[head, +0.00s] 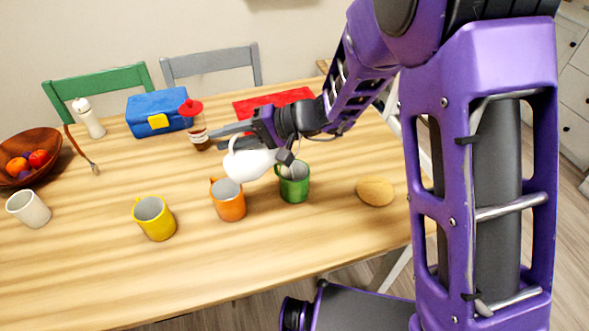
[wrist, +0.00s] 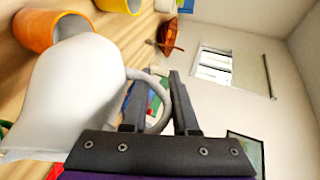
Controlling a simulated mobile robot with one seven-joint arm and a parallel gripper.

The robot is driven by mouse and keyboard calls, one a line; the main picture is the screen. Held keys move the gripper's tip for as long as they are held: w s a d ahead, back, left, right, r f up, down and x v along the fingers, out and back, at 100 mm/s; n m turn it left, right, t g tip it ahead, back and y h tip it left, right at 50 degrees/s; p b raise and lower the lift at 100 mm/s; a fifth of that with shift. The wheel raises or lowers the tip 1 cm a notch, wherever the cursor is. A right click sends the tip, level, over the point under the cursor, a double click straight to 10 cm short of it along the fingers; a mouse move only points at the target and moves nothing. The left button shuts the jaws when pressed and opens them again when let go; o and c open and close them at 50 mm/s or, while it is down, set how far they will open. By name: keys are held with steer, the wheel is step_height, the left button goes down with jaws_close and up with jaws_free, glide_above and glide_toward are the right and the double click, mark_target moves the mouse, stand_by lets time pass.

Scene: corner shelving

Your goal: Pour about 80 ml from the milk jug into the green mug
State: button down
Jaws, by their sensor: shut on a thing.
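The white milk jug (head: 247,162) is held above the table, tilted with its mouth end toward the green mug. My gripper (head: 238,134) is shut on the jug's handle; the wrist view shows the handle (wrist: 158,98) between the fingers and the jug body (wrist: 75,95) beside them. The green mug (head: 295,186) stands upright on the table just right of and below the jug. Part of its rim is behind the jug and wrist. I cannot tell how much milk is in the mug, and the jug's contents are hidden.
An orange mug (head: 229,203), yellow mug (head: 155,221) and white cup (head: 29,210) stand left of the green mug. A bread roll (head: 375,191) lies right. A sauce bottle (head: 194,124), blue box (head: 157,116) and fruit bowl (head: 28,143) stand behind. The table's front is clear.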

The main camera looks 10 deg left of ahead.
steer(key=shift+w+d+r+g+y, duration=0.15)
steer(key=shift+w+d+g+y, duration=0.2)
steer(key=shift+y, duration=0.25)
stand_by(0.9)
steer(key=shift+s+a+h, duration=0.25)
steer(key=shift+h, duration=0.05)
steer(key=a+f+t+h, duration=0.1)
steer(key=s+a+f+h+b, duration=0.1)
steer(key=h, duration=0.1)
steer(key=shift+s+n+t, duration=0.25)
steer(key=shift+n+t, duration=0.1)
steer(key=shift+n, duration=0.05)
steer(key=shift+s+a+f+t+h, duration=0.2)
steer(key=shift+f+t+h, duration=0.4)
steer(key=shift+h, duration=0.4)
steer(key=shift+w, duration=0.1)
steer(key=shift+a+n+p, duration=0.1)
steer(key=shift+n+p, duration=0.2)
stand_by(0.3)
